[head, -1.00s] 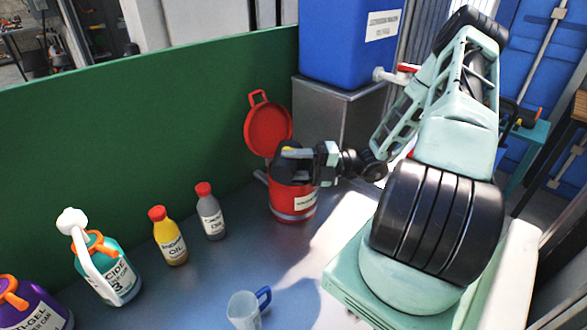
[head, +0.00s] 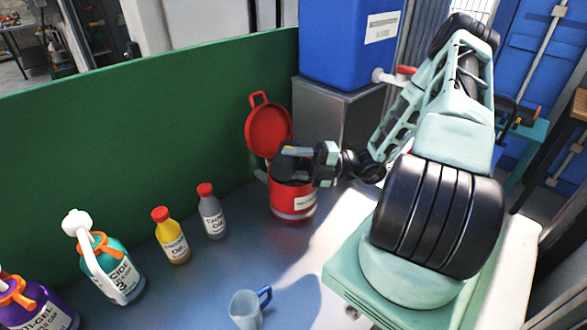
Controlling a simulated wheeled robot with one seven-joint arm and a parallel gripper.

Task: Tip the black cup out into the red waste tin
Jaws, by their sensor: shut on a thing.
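The red waste tin (head: 294,204) stands on the grey bench with its round red lid (head: 269,131) swung open behind it. My gripper (head: 297,153) is over the tin's mouth, reaching in from the right. It is shut on the black cup (head: 288,170), which is dark and partly hidden by the fingers. The cup is at the tin's opening and looks tilted, but its mouth and contents do not show. I cannot tell whether cup and tin touch.
A clear cup with a blue handle (head: 247,308) stands at the front. Yellow (head: 172,240) and grey (head: 211,215) oil bottles, a teal can (head: 115,273) and a purple can (head: 37,308) line the left. A blue container (head: 345,45) on a metal block stands behind; a green wall (head: 130,130) bounds the bench.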

